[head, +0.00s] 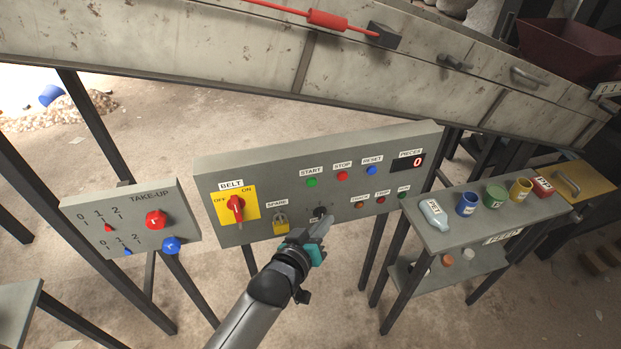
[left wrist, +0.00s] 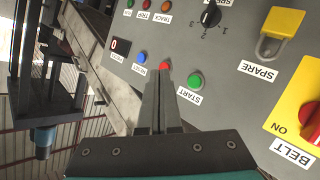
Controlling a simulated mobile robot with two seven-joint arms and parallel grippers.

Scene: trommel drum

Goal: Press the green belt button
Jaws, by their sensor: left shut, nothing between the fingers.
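The green button (head: 311,182), labelled START, sits on the grey control panel (head: 320,150) in the head view, left of the red STOP button (head: 342,176) and blue RESET button (head: 372,170). My left gripper (head: 325,222) is shut and empty in front of the panel, below the green button in the picture. In the left wrist view the shut fingers (left wrist: 161,80) point at the panel, and the green button (left wrist: 195,81) shows just right of their tips. My right gripper is not in view.
A TAKE-UP panel (head: 130,215) stands left. A shelf (head: 440,237) with cups stands right.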

